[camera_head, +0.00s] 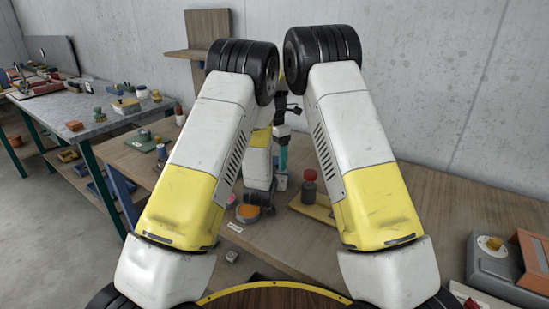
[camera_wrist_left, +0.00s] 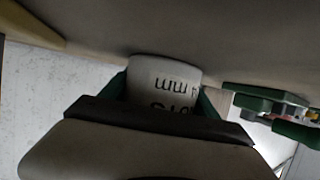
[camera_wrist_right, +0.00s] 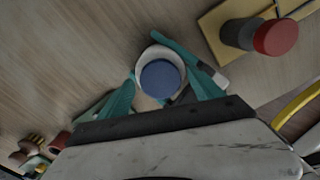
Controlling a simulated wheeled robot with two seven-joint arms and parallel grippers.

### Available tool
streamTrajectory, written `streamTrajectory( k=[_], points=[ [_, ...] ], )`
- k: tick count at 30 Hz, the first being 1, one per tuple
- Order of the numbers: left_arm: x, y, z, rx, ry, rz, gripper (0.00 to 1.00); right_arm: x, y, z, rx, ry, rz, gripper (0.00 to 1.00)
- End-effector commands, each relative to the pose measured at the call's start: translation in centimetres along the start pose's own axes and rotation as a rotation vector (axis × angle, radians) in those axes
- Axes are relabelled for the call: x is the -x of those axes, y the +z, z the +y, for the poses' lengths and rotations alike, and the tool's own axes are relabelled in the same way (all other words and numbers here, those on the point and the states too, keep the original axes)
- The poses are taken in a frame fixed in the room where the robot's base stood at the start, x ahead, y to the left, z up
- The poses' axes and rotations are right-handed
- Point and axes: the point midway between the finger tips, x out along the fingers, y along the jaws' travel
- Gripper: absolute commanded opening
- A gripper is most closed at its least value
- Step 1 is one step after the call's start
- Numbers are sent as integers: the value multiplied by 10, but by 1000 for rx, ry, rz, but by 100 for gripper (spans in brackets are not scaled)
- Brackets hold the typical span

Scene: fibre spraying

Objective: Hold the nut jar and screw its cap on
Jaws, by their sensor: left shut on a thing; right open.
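A white jar with dark lettering (camera_wrist_left: 160,75) is in the left wrist view, between the green fingers of my left gripper (camera_wrist_left: 162,90), which is shut on it. In the right wrist view its pale rim (camera_wrist_right: 147,58) surrounds a blue round top (camera_wrist_right: 161,78); whether this is a seated cap I cannot tell. My right gripper (camera_wrist_right: 163,83) is open, its teal fingers on either side of the blue top. In the head view a teal finger of my right gripper (camera_head: 283,152) shows between my arms. My forearms hide most of the jar there.
An orange-filled round dish (camera_head: 248,211) is close by on the wooden table (camera_head: 290,245). A grey box (camera_head: 492,262) stands at far right. A cluttered side bench (camera_head: 95,112) is at left.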

Motion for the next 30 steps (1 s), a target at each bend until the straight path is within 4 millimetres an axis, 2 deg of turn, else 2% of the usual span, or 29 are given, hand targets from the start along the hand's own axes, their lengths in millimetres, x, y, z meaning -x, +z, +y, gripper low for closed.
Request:
streamTrajectory(
  k=[5, 15, 22, 23, 26, 27, 30],
  points=[
    [0, -1, 0, 0, 0, 2, 0, 4, 0, 0, 0, 1, 0, 75],
    [0, -1, 0, 0, 0, 2, 0, 43, 0, 0, -1, 2, 1, 75],
    [0, -1, 0, 0, 0, 2, 0, 45, 0, 0, -1, -1, 0, 75],
    [0, -1, 0, 0, 0, 2, 0, 45, 0, 0, -1, -1, 0, 77],
    [0, -1, 0, 0, 0, 2, 0, 45, 0, 0, 0, -1, 0, 97],
    [0, -1, 0, 0, 0, 2, 0, 45, 0, 0, 0, -1, 0, 100],
    [0, -1, 0, 0, 0, 2, 0, 45, 0, 0, 0, -1, 0, 100]
  ],
)
